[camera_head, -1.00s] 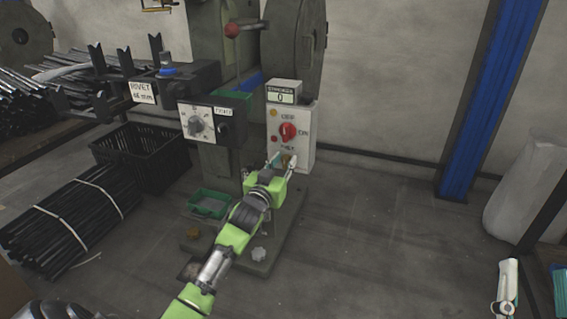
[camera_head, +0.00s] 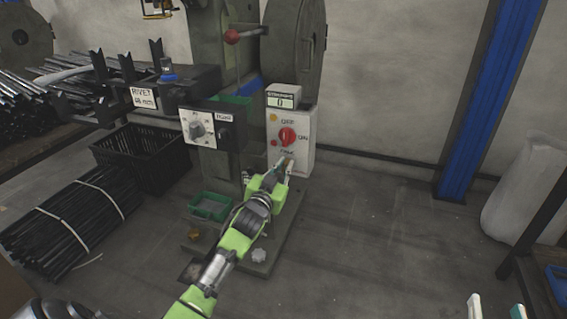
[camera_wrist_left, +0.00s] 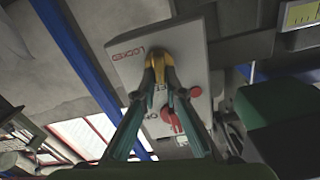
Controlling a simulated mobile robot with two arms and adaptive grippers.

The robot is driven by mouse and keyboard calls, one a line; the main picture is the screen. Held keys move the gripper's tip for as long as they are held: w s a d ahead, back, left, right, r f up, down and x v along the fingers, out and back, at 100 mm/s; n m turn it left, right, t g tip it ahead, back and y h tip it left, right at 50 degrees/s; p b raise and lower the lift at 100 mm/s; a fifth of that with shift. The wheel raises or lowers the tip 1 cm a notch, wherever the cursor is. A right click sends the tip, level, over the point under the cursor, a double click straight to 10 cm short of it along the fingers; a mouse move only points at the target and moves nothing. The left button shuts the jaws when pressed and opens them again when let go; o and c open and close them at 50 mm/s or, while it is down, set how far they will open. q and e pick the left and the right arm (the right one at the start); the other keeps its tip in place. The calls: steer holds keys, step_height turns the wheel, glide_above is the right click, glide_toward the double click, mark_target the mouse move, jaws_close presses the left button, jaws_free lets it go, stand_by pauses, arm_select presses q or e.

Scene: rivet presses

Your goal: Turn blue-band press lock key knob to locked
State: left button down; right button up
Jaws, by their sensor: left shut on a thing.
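The press (camera_head: 208,60) has a blue band partly showing on its column. Its white control box (camera_head: 303,150) carries a red OFF/ON selector (camera_head: 287,137), with the lock key knob low on its front. My left gripper (camera_head: 283,165) is at that low part and hides the knob in the head view. In the left wrist view, the gripper (camera_wrist_left: 160,82) is shut on the brass-coloured key knob (camera_wrist_left: 157,61). The word LOCKED shows on the box (camera_wrist_left: 190,45) beside it; the knob's exact angle is hard to tell. My right gripper (camera_head: 496,308) is partly in view, its fingertips apart and empty.
A grey panel with a dial (camera_head: 195,128) and a green tray (camera_head: 209,207) are left of my left arm. A black crate (camera_head: 150,160) and bundled rods (camera_head: 70,222) stand further left. The floor right of the press is clear up to the blue post (camera_head: 487,100).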

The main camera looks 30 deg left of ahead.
arm_select(q)
steer(key=m+p, duration=0.1)
steer(key=m, duration=0.1)
steer(key=shift+d+m+p, duration=0.2)
steer(key=shift+m+p, duration=0.2)
steer(key=m, duration=0.4)
steer(key=f+m+p, duration=0.1)
steer(key=m, duration=0.3)
steer(key=d+m, duration=0.1)
steer(key=m, duration=0.3)
steer(key=shift+w+f+m+p, duration=0.15)
steer(key=shift+f+m+p, duration=0.15)
steer(key=shift+m, duration=0.1)
arm_select(e)
steer(key=s+d+f+g+h, duration=0.1)
steer(key=s+d+f+g, duration=0.1)
steer(key=s+f+g, duration=0.3)
steer(key=s+d+f+g+h, duration=0.1)
steer(key=s+d+f+g, duration=0.2)
steer(key=f, duration=0.8)
steer(key=s+g, duration=0.2)
steer(key=shift+s+f+m+h, duration=0.3)
steer(key=shift+s+f+h, duration=0.1)
steer(key=shift+w, duration=0.1)
arm_select(q)
steer(key=c, duration=2.1)
jaws_free()
